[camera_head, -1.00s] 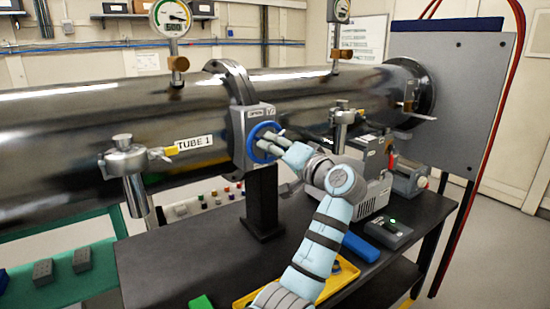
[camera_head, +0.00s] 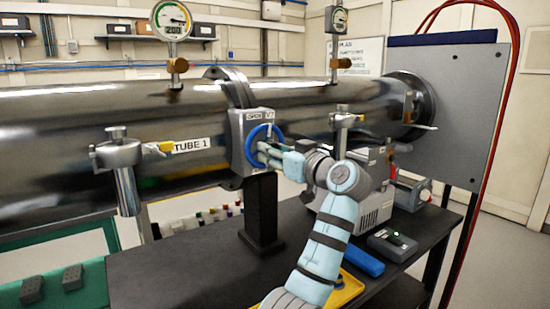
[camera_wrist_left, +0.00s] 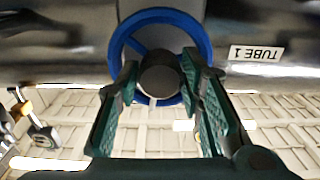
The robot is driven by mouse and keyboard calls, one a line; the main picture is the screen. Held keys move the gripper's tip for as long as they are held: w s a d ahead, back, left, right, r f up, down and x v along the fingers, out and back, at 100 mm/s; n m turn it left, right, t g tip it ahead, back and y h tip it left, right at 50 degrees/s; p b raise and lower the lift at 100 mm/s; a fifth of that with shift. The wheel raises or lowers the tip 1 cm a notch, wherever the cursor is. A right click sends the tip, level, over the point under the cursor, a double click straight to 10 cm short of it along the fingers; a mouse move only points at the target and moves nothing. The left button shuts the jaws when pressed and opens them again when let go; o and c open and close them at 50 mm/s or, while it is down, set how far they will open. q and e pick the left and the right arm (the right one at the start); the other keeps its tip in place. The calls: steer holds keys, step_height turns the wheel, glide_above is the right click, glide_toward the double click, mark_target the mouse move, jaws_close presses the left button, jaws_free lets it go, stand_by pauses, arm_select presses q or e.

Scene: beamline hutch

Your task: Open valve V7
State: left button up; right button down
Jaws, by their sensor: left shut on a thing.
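Valve V7 (camera_head: 237,150) is a grey box on the big steel tube, with its label at the top of its front. Its blue handwheel (camera_head: 253,131) faces my arm. My left gripper (camera_head: 266,153) reaches it from the right and covers the wheel's lower part. In the left wrist view, the blue rim (camera_wrist_left: 160,15) and a dark round hub (camera_wrist_left: 159,80) show between the two green-padded fingers of my left gripper (camera_wrist_left: 160,72). The gripper is shut on the handwheel, at its hub. The exact finger contact is hard to see. My right gripper is not in view.
The steel tube (camera_head: 60,140), labelled TUBE 1, runs across behind the valve. A side fitting (camera_head: 120,155) hangs at left and a gauge (camera_head: 171,20) stands above. The black bench (camera_head: 190,265) holds a small box (camera_head: 392,243) and a blue item (camera_head: 362,260).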

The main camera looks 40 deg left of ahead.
arm_select(q)
steer(key=shift+n+b, duration=0.3)
steer(key=shift+n, duration=0.8)
steer(key=o, duration=1.1)
steer(key=shift+w, duration=0.2)
steer(key=shift+o, duration=0.2)
steer(key=shift+s, duration=0.15)
steer(key=shift+s, duration=0.1)
steer(key=v, duration=1.2)
